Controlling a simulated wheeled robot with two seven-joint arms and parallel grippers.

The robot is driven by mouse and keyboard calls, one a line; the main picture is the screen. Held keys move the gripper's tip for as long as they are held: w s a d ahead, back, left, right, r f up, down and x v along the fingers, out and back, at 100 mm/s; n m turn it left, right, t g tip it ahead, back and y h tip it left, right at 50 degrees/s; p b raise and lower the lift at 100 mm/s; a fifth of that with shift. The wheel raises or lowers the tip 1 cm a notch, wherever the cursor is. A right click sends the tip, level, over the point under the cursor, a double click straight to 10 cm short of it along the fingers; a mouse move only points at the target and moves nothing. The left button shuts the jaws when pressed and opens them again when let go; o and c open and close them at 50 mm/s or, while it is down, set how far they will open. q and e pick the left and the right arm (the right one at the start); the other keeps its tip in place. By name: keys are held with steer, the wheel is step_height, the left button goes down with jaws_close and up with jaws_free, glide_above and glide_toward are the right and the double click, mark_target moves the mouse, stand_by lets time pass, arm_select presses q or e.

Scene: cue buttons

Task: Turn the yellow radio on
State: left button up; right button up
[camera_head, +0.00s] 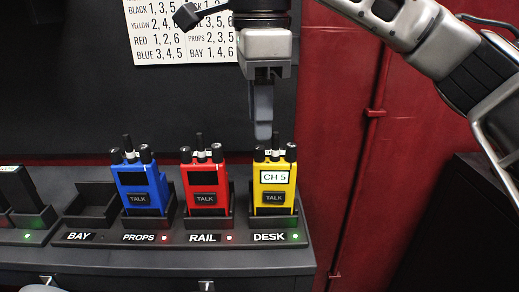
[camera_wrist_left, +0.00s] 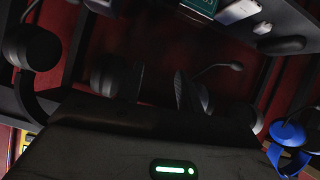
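The yellow radio (camera_head: 273,187) stands upright in the charging slot labelled DESK. Its screen (camera_head: 275,177) is lit and reads "CH 5", and its TALK button faces me. Black knobs and a stubby antenna are on its top. My right gripper (camera_head: 263,136) points down just above and behind these knobs, its fingers together with nothing seen between them. I cannot tell whether its tip touches a knob. My left gripper does not show in the head view.
A red radio (camera_head: 204,187) with a dark screen stands in RAIL and a blue radio (camera_head: 142,190) in PROPS. The BAY slot (camera_head: 91,203) is empty. A white cue chart (camera_head: 180,38) hangs behind.

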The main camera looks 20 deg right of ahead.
mark_target(259, 147)
steer(key=shift+f+b, duration=0.35)
steer(key=shift+f, duration=1.75)
jaws_close()
